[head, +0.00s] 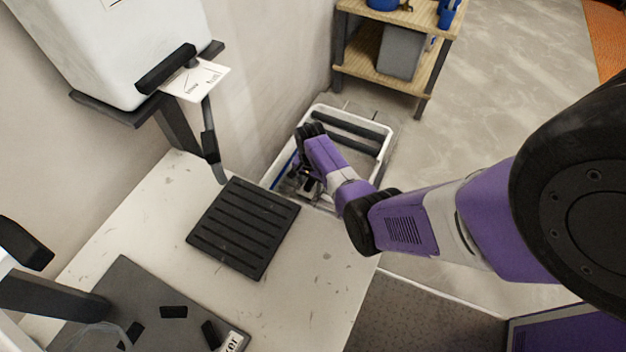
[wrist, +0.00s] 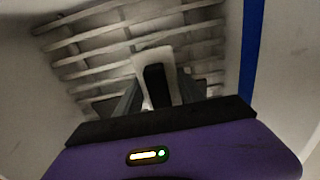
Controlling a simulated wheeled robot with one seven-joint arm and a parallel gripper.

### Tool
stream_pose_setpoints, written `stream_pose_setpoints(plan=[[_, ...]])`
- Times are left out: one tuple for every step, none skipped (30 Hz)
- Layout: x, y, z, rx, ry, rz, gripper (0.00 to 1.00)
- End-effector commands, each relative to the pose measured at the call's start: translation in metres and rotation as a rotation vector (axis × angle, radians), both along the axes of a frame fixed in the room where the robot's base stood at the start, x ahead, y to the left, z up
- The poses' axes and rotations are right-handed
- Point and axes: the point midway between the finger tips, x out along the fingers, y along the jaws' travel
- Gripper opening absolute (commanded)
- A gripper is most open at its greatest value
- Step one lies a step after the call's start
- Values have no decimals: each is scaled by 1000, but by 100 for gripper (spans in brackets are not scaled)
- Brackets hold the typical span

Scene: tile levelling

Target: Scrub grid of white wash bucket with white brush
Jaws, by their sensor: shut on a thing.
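The white wash bucket (head: 383,165) stands on the floor beyond the worktop, with dark rollers (head: 345,124) across its far part. My gripper (head: 308,185) is down at the near left part of the bucket, partly hidden by my arm. In the wrist view my gripper (wrist: 158,88) is shut on the white brush (wrist: 146,62), of which only a pale part shows between the dark fingers. The grid (wrist: 88,46) of pale bars lies just beyond the brush. I cannot tell whether the brush touches the bars. A blue strip (wrist: 251,50) runs along the right side.
The worktop (head: 325,262) holds a black slotted mat (head: 243,227) near the bucket. A wooden shelf (head: 395,72) with a grey container (head: 401,50) stands behind. A white dispenser (head: 115,50) is at upper left. The floor right of the bucket is clear.

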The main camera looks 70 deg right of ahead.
Motion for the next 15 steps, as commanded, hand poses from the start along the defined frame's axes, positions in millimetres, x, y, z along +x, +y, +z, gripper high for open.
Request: stream_pose_setpoints(plan=[[0,4,1,0,0,1,0],[0,6,1,0,0,1,0],[1,9,1,0,0,1,0],[1,10,1,0,0,2,0],[1,12,1,0,0,2,0],[1,14,1,0,0,2,0],[1,16,1,0,0,1,0],[1,17,1,0,0,1,0],[1,18,0,0,0,1,0],[1,18,0,0,0,0,0],[1,19,0,0,0,0,0],[1,19,0,0,0,0,0],[1,20,0,0,0,0,0],[2,21,0,0,0,0,0],[2,23,0,0,0,1,0]])
